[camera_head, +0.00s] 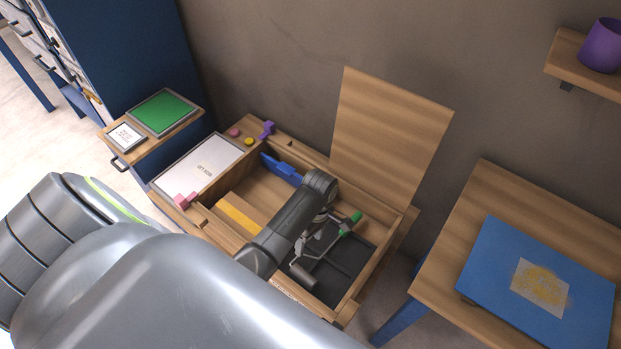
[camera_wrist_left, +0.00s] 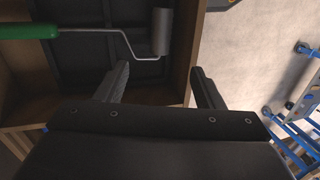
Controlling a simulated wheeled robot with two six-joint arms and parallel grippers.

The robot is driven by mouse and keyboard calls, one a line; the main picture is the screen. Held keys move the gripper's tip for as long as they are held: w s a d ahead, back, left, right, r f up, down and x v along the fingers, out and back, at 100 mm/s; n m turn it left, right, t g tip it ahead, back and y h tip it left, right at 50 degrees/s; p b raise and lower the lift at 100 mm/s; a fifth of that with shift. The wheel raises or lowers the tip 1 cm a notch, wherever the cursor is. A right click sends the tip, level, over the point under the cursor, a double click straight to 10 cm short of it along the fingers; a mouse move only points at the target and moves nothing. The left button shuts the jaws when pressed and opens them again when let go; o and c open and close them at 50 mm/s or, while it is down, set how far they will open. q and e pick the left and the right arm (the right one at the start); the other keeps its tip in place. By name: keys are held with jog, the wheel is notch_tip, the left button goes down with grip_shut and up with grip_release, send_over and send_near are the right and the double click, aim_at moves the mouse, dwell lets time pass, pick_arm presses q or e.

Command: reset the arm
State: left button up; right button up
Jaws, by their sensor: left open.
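My left arm reaches in from the left in the head view, its dark wrist over an open wooden box (camera_head: 387,258). In the left wrist view my left gripper (camera_wrist_left: 160,72) is open, with its two fingers apart and nothing between them. A paint roller with a green handle (camera_head: 350,222) lies in the black tray (camera_head: 328,284) in the box. In the left wrist view the roller's grey head (camera_wrist_left: 162,31) is just beyond the fingertips, and its green handle (camera_wrist_left: 28,31) is at the left. My right gripper is in neither view.
The box's raised wooden lid (camera_head: 388,130) stands behind my wrist. A blue tool (camera_head: 281,168) and a yellow block (camera_head: 238,213) are in the box's left part. At right is a table with a blue board (camera_head: 490,265). A shelf holds a purple cup (camera_head: 602,46).

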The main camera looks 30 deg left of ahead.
pick_arm(q)
jog(key=shift+v, duration=0.9)
jog(key=s+a+r+m+t+y, duration=0.1)
jog(key=s+a+r+m+t, duration=0.2)
jog(key=s+r+m, duration=0.45)
jog(key=s+a+r+m+t+y, duration=0.1)
jog(key=s+a+r+m+t, duration=0.25)
jog(key=s+m, duration=0.55)
notch_tip(320, 180, down, 25)
jog(key=a+g+b, duration=0.1)
jog(key=a+b, duration=0.1)
jog(key=s+d+f+g+b, duration=0.1)
jog(key=s+f, duration=1.5)
jog(key=f, duration=0.2)
jog(key=shift+s+d+f+n+h+b, duration=0.15)
jog(key=shift+f+n+h+b, duration=0.05)
jog(key=shift+n+h+b, duration=0.2)
